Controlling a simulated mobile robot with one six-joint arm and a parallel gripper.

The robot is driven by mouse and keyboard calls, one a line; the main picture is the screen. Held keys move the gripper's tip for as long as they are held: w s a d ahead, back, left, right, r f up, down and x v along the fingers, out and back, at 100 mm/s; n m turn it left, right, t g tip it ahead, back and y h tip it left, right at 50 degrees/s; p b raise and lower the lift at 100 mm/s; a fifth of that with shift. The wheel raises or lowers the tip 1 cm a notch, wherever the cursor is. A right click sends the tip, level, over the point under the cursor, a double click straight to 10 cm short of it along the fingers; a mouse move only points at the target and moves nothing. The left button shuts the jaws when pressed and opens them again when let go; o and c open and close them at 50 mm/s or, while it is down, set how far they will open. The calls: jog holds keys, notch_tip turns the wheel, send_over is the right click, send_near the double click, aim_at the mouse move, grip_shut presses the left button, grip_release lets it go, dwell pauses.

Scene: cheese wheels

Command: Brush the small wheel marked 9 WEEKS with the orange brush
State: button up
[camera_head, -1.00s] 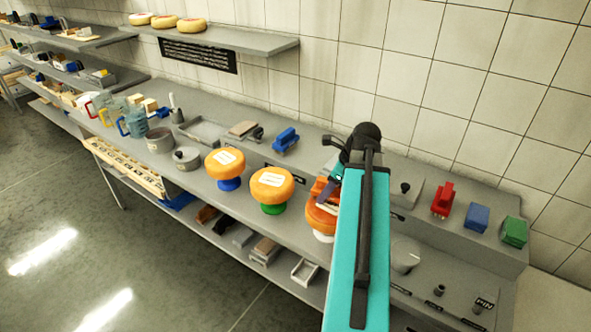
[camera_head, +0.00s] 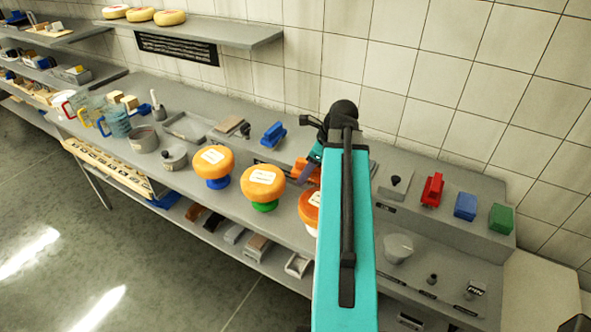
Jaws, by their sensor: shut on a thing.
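Three small orange wheels with pale labels stand on stands on the bench: one on a blue stand (camera_head: 213,160), one on a green stand (camera_head: 262,183), and one (camera_head: 309,210) partly hidden behind my arm. The label writing is too small to read, so I cannot tell which is 9 WEEKS. My gripper (camera_head: 309,172) is shut on the orange brush (camera_head: 300,168), just behind the partly hidden wheel on the wall side. The brush appears apart from that wheel. My arm hides part of the grip.
A blue brush (camera_head: 273,134) lies behind the wheels. Red (camera_head: 432,189), blue (camera_head: 465,205) and green (camera_head: 501,218) items stand on the raised ledge at right. Pots (camera_head: 143,139) and jugs (camera_head: 116,121) stand at left.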

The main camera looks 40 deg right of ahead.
jog(key=shift+a+r, duration=0.1)
jog(key=shift+r, duration=1.9)
